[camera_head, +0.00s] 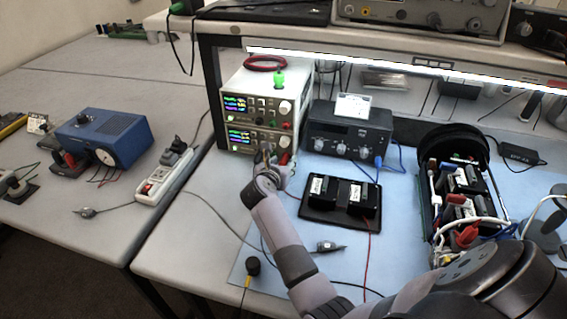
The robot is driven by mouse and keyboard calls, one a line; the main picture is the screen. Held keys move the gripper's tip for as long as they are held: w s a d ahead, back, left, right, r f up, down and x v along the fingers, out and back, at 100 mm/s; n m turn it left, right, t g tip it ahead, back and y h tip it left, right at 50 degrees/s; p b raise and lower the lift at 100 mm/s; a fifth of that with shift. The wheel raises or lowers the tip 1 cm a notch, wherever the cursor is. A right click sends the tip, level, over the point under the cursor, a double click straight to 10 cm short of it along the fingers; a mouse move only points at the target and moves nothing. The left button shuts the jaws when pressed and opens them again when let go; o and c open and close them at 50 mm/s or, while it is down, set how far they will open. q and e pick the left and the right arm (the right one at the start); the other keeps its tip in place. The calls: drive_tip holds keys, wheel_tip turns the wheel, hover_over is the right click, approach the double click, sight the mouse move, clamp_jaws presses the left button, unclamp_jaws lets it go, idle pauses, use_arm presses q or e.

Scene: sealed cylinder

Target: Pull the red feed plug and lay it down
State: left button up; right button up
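A stack of two light power supplies (240,112) with lit displays stands on the bench at the upper middle. My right arm reaches in from the lower right, and my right gripper (273,166) is at the lower front of this stack. A small red plug (284,158) shows right beside the fingertips, at the lower unit's front. The fingers and part of the lower panel overlap in this view, so I cannot tell whether the gripper holds the plug. My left gripper is not in view.
A dark box with knobs (350,132) stands right of the supplies. A black tray (310,211) with two modules lies before it, and a black case (425,205) of parts stands at right. A power strip (167,176) lies left. Blue mat (335,275) is partly bare.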

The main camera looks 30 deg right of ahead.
drive_tip(key=shift+c, duration=0.6)
clamp_jaws()
idle(0.3)
idle(0.4)
